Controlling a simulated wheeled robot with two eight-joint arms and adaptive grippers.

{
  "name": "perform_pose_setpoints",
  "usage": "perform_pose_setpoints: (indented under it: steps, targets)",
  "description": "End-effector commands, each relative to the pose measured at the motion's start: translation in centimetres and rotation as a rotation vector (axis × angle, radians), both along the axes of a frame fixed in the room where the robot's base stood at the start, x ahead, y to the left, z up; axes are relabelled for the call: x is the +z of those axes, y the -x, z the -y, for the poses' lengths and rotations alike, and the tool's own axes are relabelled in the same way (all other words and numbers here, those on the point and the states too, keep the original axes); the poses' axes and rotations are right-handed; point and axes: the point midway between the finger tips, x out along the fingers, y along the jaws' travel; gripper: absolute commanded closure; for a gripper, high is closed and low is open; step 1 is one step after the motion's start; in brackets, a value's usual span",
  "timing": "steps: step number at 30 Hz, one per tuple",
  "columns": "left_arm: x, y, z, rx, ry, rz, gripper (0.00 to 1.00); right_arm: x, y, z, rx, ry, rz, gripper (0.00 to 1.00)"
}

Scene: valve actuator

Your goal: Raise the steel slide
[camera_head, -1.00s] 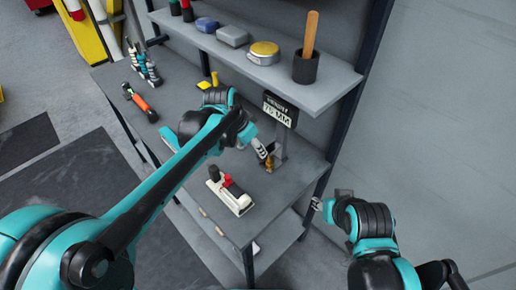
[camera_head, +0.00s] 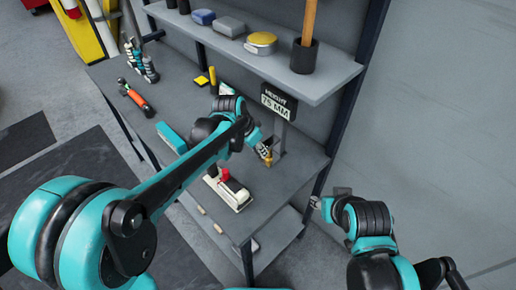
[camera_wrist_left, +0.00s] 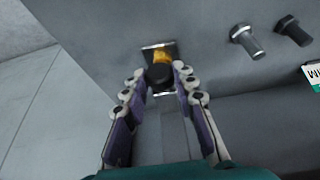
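A black display (camera_head: 278,101) reading "HEIGHT 75 MM" stands on a grey post at the right end of the bench. A brass-coloured part (camera_head: 267,157) is low beside the post. My left gripper (camera_head: 262,147) is close above it. In the left wrist view, a black knob (camera_wrist_left: 158,74) with a yellow part (camera_wrist_left: 161,56) and a shiny steel plate (camera_wrist_left: 148,46) lies ahead. My left fingers (camera_wrist_left: 160,72) are apart, one on each side of the knob; contact is unclear. I cannot tell which part is the steel slide. My right gripper (camera_head: 316,202) is off the bench's right side, its fingers too small to read.
A red-and-white device (camera_head: 228,190) sits near the bench's front edge. A shelf (camera_head: 330,80) above holds a tape measure (camera_head: 260,42) and a black cup (camera_head: 304,56). Two bolts (camera_wrist_left: 245,40) (camera_wrist_left: 292,30) show in the left wrist view. Floor at the right is clear.

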Motion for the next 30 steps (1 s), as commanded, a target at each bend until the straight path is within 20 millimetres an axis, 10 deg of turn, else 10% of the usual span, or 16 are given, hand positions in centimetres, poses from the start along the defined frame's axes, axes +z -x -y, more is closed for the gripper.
perform_pose_setpoints:
  steps: [20,21,23,30]
  targets:
    - [2.3,0.0,0.0,0.000,0.000,0.000,1.00,2.0,0.0,0.0,0.000,0.000,0.000,0.60]
    - [2.3,0.0,0.0,0.000,0.000,0.000,0.65,2.0,0.0,0.0,0.000,0.000,0.000,0.60]
    - [2.3,0.0,0.0,0.000,0.000,0.000,0.52,2.0,0.0,0.0,0.000,0.000,0.000,0.60]
    - [2.3,0.0,0.0,0.000,0.000,0.000,0.52,2.0,0.0,0.0,0.000,0.000,0.000,0.60]
